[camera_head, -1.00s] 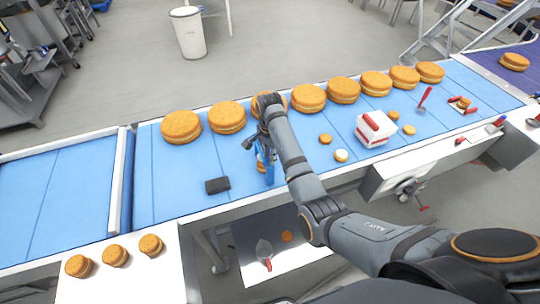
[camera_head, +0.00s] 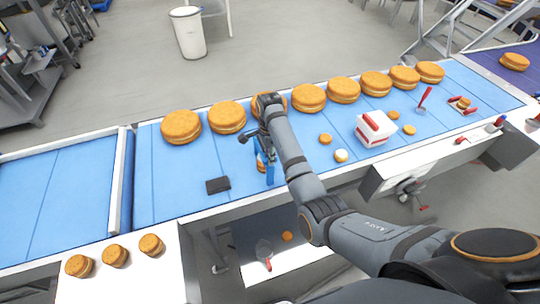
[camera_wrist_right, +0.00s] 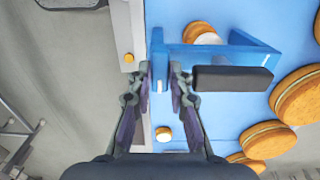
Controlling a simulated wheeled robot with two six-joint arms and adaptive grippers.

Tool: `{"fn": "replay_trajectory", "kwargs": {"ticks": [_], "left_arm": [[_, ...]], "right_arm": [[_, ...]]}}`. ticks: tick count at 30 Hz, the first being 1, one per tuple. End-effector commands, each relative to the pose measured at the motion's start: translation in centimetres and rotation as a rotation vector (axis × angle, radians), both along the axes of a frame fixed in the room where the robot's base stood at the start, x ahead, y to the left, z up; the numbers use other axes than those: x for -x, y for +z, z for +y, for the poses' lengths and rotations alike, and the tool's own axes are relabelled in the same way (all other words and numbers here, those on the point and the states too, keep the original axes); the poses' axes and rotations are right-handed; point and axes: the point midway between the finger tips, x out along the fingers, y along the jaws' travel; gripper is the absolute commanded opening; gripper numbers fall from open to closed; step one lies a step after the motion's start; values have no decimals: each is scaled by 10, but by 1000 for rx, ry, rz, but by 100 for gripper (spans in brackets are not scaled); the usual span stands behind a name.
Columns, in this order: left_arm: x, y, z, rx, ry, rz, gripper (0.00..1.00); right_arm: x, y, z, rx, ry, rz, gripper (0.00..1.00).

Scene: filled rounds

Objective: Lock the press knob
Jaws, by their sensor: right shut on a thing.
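The blue press (camera_head: 269,172) stands on the conveyor, with a small round partly hidden in its frame. In the right wrist view, the press's blue frame (camera_wrist_right: 250,50) is at the top right. My right gripper (camera_wrist_right: 163,82) is shut on a narrow blue part of the press (camera_wrist_right: 159,62), with a fingertip on each side. I cannot tell whether this part is the knob. In the head view, the right gripper (camera_head: 262,149) is at the top of the press, partly hidden by my arm. My left gripper is not in view.
A dark flat block (camera_head: 218,185) shows left of the press. Large filled rounds (camera_head: 227,117) line the belt's far side. A red and white box (camera_head: 374,129) and small rounds (camera_head: 341,155) are to the right. The belt's left section (camera_head: 50,200) is clear.

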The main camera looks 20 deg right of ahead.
Motion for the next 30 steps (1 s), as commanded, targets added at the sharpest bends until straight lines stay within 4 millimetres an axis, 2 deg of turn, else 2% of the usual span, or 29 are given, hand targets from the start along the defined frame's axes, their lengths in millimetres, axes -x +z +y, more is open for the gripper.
{"fn": "replay_trajectory", "kwargs": {"ticks": [3, 4, 9, 30], "left_arm": [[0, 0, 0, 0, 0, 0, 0], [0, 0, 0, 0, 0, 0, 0], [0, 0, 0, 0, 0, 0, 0], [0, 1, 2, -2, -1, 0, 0]], "right_arm": [[0, 1, 1, -2, -1, -2, 0], [0, 1, 1, -2, -1, -2, 20], [0, 1, 1, -1, 0, -2, 42], [-1, 1, 0, 0, 0, -2, 42]]}}
